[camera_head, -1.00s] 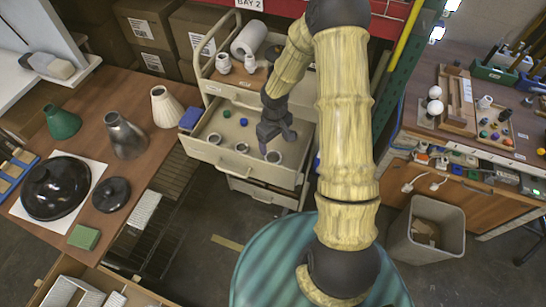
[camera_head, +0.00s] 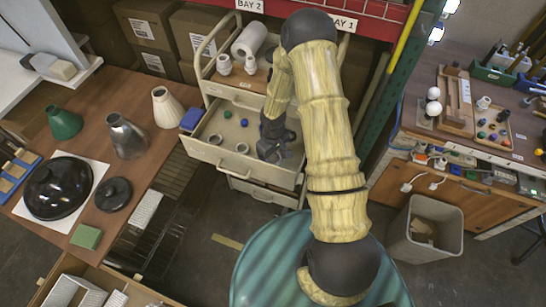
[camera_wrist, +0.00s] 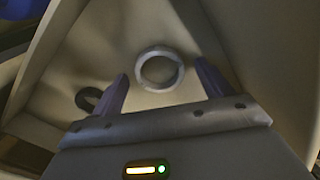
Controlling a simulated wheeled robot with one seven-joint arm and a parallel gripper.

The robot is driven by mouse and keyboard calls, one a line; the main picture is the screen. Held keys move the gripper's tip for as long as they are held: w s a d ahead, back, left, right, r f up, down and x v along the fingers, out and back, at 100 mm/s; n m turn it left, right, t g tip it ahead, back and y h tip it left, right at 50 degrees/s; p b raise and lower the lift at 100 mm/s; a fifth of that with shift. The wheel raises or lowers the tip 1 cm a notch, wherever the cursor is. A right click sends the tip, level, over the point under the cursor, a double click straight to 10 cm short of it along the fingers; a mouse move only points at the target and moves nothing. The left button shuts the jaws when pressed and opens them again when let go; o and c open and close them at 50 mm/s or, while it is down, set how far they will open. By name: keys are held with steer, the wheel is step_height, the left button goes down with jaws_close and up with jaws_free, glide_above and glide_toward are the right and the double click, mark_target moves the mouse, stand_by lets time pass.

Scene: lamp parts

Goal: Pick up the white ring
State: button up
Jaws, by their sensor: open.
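The white ring (camera_wrist: 160,69) lies on the drawer floor in the wrist view, between my two finger tips as seen from there. My gripper (camera_head: 276,153) is open and empty over the right part of the open drawer (camera_head: 232,163). I cannot tell how far the fingers are above the ring. In the head view the gripper hides this ring. Two more whitish rings, one on the left (camera_head: 215,139) and one nearer the middle (camera_head: 242,148), lie by the drawer's front wall.
A green cap (camera_head: 227,114) and a blue cap (camera_head: 244,122) lie deeper in the drawer. In the wrist view a dark round thing (camera_wrist: 88,98) sits beside the left finger. Drawer walls rise close around the gripper. White fittings (camera_head: 224,65) stand on the cart top above.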

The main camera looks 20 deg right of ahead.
steer(key=shift+f, duration=0.15)
steer(key=shift+c, duration=0.2)
steer(key=c, duration=1)
step_height(320, 180, up, 10)
steer(key=shift+r+b, duration=0.1)
steer(key=shift+b, duration=0.45)
